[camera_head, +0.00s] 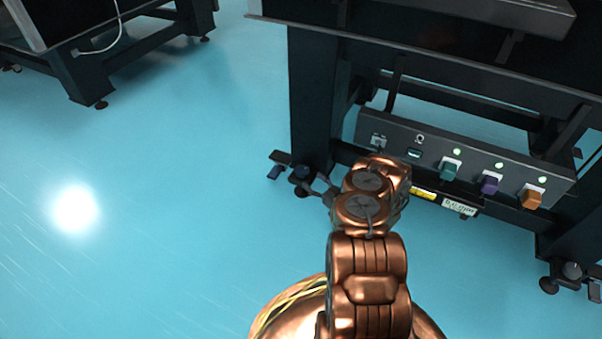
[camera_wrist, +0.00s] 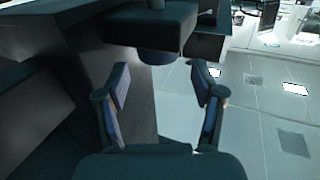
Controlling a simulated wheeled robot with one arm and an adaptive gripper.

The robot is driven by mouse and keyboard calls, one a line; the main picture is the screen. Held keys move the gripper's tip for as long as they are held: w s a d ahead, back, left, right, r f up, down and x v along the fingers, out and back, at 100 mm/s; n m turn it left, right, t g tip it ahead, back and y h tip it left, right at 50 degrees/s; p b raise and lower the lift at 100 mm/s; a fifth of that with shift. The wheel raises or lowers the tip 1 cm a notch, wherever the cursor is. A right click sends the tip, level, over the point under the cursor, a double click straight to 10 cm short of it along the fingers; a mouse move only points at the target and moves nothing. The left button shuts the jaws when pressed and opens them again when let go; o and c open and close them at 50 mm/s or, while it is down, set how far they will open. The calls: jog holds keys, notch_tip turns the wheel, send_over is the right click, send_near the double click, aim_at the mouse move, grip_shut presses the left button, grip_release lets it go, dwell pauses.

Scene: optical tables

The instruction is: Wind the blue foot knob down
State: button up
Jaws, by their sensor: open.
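The blue foot knob (camera_head: 301,173) is a small, dark, round piece low beside the foot of the near table leg in the head view. In the wrist view a dark bluish round knob (camera_wrist: 158,57) shows under a dark block, ahead of and between my fingertips. My gripper (camera_wrist: 161,82) is open and empty, with one finger on either side and a gap before the knob. In the head view my gripper (camera_head: 320,188) is small and partly hidden by my wrist, just right of the knob. I cannot tell its exact distance.
The table leg (camera_head: 311,95) rises beside the knob. A control panel (camera_head: 389,132) with green, purple and orange knobs hangs to the right of the leg. Another foot (camera_head: 549,284) stands at the far right. The blue floor (camera_head: 190,200) on the left is clear.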

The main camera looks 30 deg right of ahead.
aim_at(307, 175)
jog(key=w+b, duration=0.1)
jog(key=w, duration=0.1)
jog(key=w+b, duration=0.2)
jog(key=w, duration=0.1)
jog(key=shift+w+a+f, duration=0.1)
jog(key=shift+w+a, duration=0.2)
jog(key=shift+w, duration=0.05)
jog(key=shift+w+a+b, duration=0.15)
jog(key=shift+w+b, duration=0.15)
jog(key=shift+w, duration=0.3)
jog(key=shift+c, duration=0.2)
jog(key=c, duration=0.9)
